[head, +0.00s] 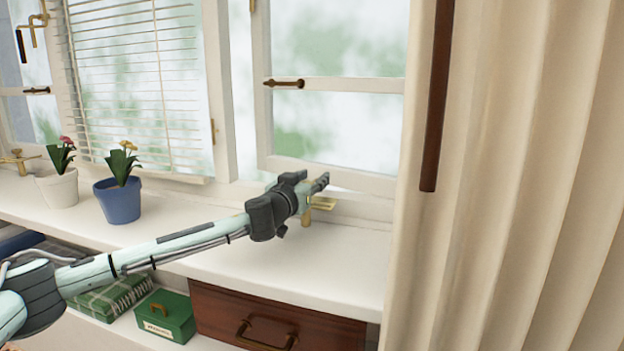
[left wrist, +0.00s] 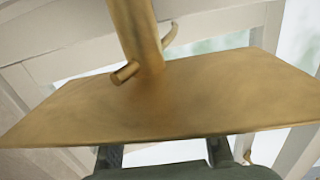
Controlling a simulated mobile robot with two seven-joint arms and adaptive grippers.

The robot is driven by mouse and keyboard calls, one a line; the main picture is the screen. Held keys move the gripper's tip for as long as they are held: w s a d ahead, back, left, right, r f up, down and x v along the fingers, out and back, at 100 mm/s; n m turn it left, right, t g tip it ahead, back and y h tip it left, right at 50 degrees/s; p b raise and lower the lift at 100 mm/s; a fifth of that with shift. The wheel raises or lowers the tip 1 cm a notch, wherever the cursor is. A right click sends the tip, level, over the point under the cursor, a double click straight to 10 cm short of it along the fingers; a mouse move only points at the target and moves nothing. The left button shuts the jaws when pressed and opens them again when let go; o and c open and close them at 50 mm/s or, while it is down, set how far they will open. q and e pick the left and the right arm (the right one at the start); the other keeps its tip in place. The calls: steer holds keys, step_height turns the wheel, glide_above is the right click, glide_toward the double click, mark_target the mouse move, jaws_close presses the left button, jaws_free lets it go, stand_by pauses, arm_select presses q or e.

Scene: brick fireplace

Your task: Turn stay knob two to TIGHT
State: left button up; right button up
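A brass stay fitting (head: 322,203) sits on the sill at the foot of the right window. My left gripper (head: 322,181) is right beside and above it. In the left wrist view, a broad brass plate (left wrist: 190,105) with a round brass post (left wrist: 137,35) and a short cross pin fills the middle. The fingers of my left gripper (left wrist: 165,150) stand apart below the plate's edge; the plate hides their tips. Another brass fitting (head: 17,160) is on the sill at the far left. No TIGHT marking is readable. My right gripper is not in view.
A blue pot (head: 118,203) and a white pot (head: 57,191) with flowers stand on the sill left of my arm. A beige curtain (head: 510,200) and a dark hanging rod (head: 436,110) are close on the right. A green box (head: 165,318) and wooden drawer (head: 270,318) are below.

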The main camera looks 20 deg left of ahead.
arm_select(q)
steer(key=c, duration=0.7)
jaws_close()
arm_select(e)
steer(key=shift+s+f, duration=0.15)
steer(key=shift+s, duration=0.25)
arm_select(q)
steer(key=shift+h, duration=0.4)
steer(key=m+h+p, duration=0.1)
steer(key=h+p, duration=0.1)
steer(key=d+m+g+h+p, duration=0.1)
steer(key=m+h, duration=0.1)
steer(key=m+g+h+p, duration=0.1)
steer(key=h+p, duration=0.1)
steer(key=shift+s+d+m+p, duration=0.25)
steer(key=shift+d+m+p, duration=0.05)
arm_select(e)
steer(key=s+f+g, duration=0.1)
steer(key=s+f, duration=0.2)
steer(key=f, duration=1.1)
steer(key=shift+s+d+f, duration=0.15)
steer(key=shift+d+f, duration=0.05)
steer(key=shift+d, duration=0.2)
